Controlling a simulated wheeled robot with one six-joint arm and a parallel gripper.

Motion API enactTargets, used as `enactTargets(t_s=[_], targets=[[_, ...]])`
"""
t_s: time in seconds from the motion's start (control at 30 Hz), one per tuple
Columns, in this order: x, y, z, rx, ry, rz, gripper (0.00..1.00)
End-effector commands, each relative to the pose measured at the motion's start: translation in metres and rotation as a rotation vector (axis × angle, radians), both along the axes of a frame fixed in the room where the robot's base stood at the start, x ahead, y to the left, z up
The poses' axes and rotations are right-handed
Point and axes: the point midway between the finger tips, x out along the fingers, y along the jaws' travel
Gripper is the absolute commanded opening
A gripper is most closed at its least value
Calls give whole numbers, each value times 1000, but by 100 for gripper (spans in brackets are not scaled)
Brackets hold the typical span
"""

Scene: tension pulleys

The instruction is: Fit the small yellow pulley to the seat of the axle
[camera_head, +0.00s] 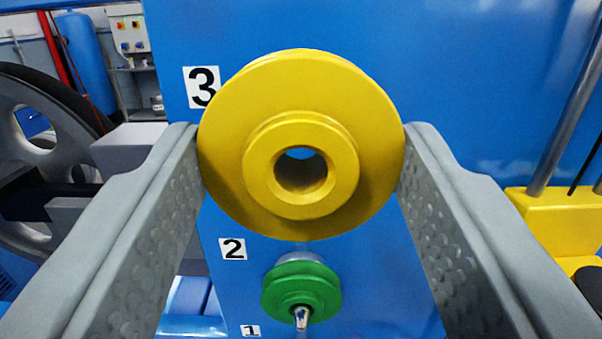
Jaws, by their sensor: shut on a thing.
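A yellow pulley (232,145) with a raised hub and a round through-hole fills the middle of the view. My gripper (301,150) is shut on it, with one grey finger against its left rim and one against its right rim. The pulley's face is turned toward the camera. It hangs in front of a blue panel, beside the label 3 (202,87). Through the hole I see blue at the top and the inner wall below. No axle tip shows in the hole. The axle seat behind the pulley is hidden, so I cannot tell how far away it is.
Below, a green pulley (300,290) sits on a metal axle (302,318) near the label 2 (233,249). The label 1 (250,330) is at the bottom edge. A large grey wheel (30,130) stands at left. A yellow block with metal rods (555,220) is at right.

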Motion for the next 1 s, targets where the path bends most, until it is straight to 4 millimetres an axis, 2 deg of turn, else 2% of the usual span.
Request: enactTargets(t_s=[0.37, 1.0], targets=[[1, 0, 0, 0, 0, 0, 28], [18, 0, 0, 0, 0, 0, 28]])
